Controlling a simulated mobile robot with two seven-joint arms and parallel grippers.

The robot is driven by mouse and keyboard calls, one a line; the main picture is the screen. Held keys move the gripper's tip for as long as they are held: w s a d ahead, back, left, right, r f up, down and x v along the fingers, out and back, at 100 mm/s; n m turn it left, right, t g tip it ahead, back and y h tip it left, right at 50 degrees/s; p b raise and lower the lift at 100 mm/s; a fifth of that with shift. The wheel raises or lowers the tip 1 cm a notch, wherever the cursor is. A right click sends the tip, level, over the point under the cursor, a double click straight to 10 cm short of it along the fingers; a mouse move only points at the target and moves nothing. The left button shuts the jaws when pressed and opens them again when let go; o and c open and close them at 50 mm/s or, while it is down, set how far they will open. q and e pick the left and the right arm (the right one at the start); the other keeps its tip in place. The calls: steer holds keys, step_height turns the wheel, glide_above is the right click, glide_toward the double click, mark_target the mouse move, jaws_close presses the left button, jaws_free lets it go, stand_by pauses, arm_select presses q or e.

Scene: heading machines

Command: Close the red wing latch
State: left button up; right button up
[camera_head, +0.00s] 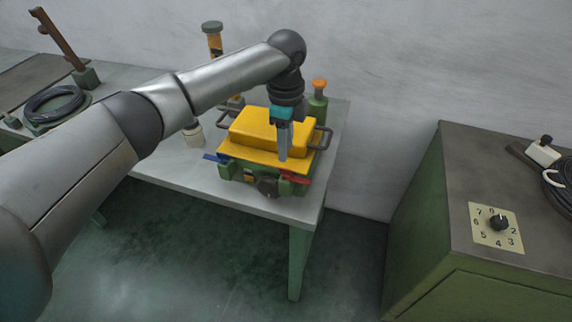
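The red wing latch (296,177) sits on the front right of a green box (234,172) with a yellow lid (262,131). The latch sticks out sideways from the box's front edge. My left gripper (283,157) points down in front of the lid's right part, with its tips just above and left of the red latch. Its fingers overlap from this side, so whether they are open or shut does not show. I cannot tell whether they touch the lid or latch. My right gripper is out of view.
A blue wing latch (216,158) is at the box's front left. Dark handles flank the lid. The box stands on a grey table (180,171), with an orange-topped green post (318,103) behind it. A green cabinet with a numbered dial (499,223) stands right, across a floor gap.

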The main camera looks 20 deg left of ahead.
mark_target(286, 169)
arm_select(q)
step_height(286, 169, down, 7)
steer(key=shift+r, duration=0.15)
jaws_close()
stand_by(0.4)
stand_by(0.3)
